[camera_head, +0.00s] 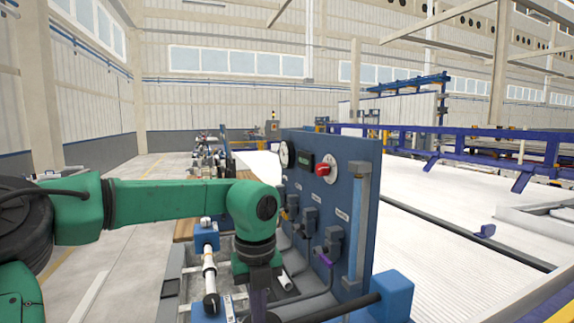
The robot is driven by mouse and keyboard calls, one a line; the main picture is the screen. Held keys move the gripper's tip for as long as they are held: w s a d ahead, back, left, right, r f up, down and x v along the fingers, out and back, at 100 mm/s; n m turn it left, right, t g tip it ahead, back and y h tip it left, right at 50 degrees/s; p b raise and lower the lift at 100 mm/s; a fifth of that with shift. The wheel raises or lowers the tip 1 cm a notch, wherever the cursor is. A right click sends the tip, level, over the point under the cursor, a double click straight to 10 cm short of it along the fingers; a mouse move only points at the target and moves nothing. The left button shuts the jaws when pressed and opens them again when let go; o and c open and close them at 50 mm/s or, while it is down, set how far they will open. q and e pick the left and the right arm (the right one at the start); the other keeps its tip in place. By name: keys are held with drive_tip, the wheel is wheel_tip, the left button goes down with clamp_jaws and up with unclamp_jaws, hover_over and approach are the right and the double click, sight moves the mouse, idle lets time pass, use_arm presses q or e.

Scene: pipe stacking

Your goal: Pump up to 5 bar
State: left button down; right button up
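The blue test panel (360,160) stands right of centre. It carries a round white gauge (286,155), a dark digital display (303,161) and a red knob (323,169); their readings are too small to make out. A black bar (345,304), possibly the pump lever, slants along the bottom edge to a blue block (395,292). My green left arm (180,203) reaches in from the left. Its wrist bends down in front of the panel, and my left gripper (259,292) points down near the bar's left end. Its fingertips are not clear. My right gripper is out of view.
Several small valves (331,243) sit low on the panel, with a grey vertical tube (358,228) beside them. A blue fitting with a white pipe (208,262) stands left of my wrist. Purple railings (460,150) stand behind right. The floor (150,185) at left is open.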

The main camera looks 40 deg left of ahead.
use_arm(q)
drive_tip(key=f+b, duration=0.2)
drive_tip(key=f, duration=0.1)
drive_tip(key=f+b, duration=0.3)
drive_tip(key=f, duration=0.1)
drive_tip(key=shift+w+d+f, duration=0.15)
drive_tip(key=shift+w+f, duration=0.05)
drive_tip(key=shift+f, duration=0.05)
drive_tip(key=r+p, duration=0.2)
drive_tip(key=r, duration=0.1)
drive_tip(key=r+p, duration=0.3)
drive_tip(key=r, duration=0.1)
drive_tip(key=r+p, duration=0.2)
drive_tip(key=r, duration=0.1)
drive_tip(key=shift+s+a+r, duration=0.2)
drive_tip(key=shift+s, duration=0.1)
drive_tip(key=shift+s+f, duration=0.1)
drive_tip(key=shift+w+d+f+b, duration=0.1)
drive_tip(key=shift+w+f+b, duration=0.05)
drive_tip(key=shift+f+b, duration=2.05)
drive_tip(key=shift+w+f+b, duration=0.1)
drive_tip(key=shift+f+b, duration=1.45)
drive_tip(key=shift+f, duration=1.15)
drive_tip(key=r+p, duration=0.2)
drive_tip(key=r, duration=0.1)
drive_tip(key=r+p, duration=0.5)
drive_tip(key=r, duration=0.2)
drive_tip(key=shift+s+a+p, duration=0.2)
drive_tip(key=shift+s+p, duration=0.1)
drive_tip(key=shift+p, duration=0.1)
